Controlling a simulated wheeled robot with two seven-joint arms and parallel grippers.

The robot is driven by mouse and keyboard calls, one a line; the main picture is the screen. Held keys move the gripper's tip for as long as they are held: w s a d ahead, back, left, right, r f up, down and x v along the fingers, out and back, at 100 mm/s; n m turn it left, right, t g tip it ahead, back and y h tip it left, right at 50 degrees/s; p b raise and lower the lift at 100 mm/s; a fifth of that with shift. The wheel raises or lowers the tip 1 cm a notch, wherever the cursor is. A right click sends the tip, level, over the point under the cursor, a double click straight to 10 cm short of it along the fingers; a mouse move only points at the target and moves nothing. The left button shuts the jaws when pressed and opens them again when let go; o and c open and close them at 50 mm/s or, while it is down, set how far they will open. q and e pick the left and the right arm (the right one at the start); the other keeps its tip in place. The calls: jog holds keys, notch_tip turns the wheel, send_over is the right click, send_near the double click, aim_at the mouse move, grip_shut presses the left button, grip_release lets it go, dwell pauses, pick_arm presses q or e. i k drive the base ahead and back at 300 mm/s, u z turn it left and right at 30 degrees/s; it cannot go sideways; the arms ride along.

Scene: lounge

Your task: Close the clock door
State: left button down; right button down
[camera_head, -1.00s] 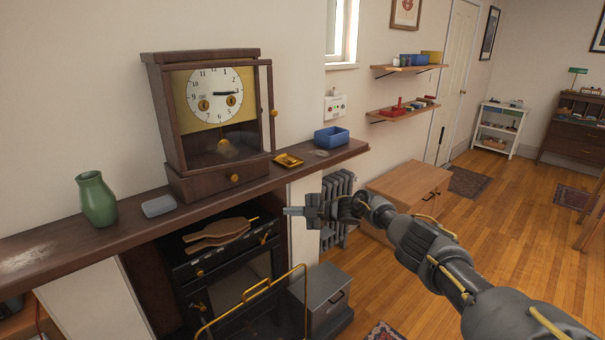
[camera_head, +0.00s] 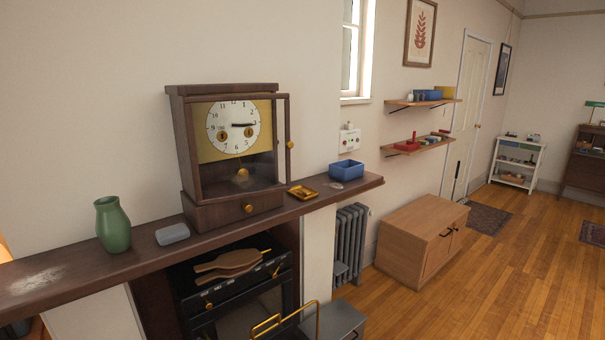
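The wooden clock (camera_head: 228,150) stands on the mantel shelf, with a white dial and a gold panel behind glass. Its glazed door (camera_head: 288,120) has a dark frame and a small gold knob (camera_head: 290,145) on the right. The door's right edge stands out past the clock case, so it looks ajar; how wide the gap is I cannot tell. A drawer with a gold knob (camera_head: 249,208) is in the clock's base. Neither of my grippers is in view.
The mantel shelf (camera_head: 100,257) also holds a green vase (camera_head: 113,224), a grey box (camera_head: 172,234), a gold tray (camera_head: 301,192) and a blue bin (camera_head: 346,170). A stove (camera_head: 235,300) is below. A wooden cabinet (camera_head: 410,235) stands on the right, with open floor beyond.

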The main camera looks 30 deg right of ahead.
aim_at(188, 100)
jog(key=u, duration=0.3)
jog(key=i, duration=1.25)
jog(key=z, duration=0.9)
